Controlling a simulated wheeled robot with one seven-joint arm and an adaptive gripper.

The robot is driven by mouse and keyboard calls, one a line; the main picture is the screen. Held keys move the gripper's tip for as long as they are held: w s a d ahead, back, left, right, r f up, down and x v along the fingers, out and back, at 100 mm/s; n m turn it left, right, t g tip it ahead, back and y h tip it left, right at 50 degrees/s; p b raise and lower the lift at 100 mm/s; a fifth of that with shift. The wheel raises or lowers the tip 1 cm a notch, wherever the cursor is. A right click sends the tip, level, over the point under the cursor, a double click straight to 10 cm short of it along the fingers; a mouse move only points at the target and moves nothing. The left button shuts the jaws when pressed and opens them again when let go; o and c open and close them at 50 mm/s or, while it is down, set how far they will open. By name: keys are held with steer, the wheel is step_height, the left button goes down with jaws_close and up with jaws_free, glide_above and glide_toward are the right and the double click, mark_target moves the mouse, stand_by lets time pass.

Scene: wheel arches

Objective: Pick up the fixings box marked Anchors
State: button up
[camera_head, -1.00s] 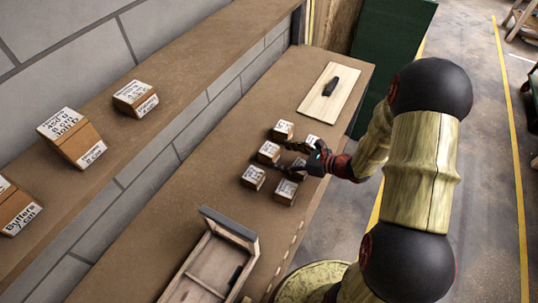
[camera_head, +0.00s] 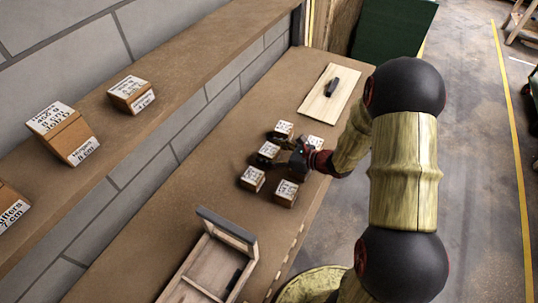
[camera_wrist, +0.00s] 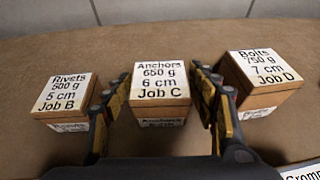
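The Anchors box (camera_wrist: 160,82) is a small wooden box with a white label on its sloped top, reading Anchors, 650 g, 6 cm, Job C. It stands upright in the middle of the wrist view. In the head view it appears to be the middle box (camera_head: 267,151) of the row nearer the wall. My gripper (camera_wrist: 160,97) is open, with one finger at either side of this box. A gap shows at the left finger; the right finger is very close. In the head view my gripper (camera_head: 281,150) reaches in from the right, and its fingers are hard to make out.
The Rivets box (camera_wrist: 66,97) is close left and the Bolts box (camera_wrist: 262,82) close right. A Grommets label (camera_wrist: 302,172) shows at the lower right corner. An open wooden tray (camera_head: 207,262), a board with a dark object (camera_head: 325,100) and a shelf with boxes (camera_head: 160,110) are around.

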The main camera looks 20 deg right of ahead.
steer(key=c, duration=1.4)
jaws_close()
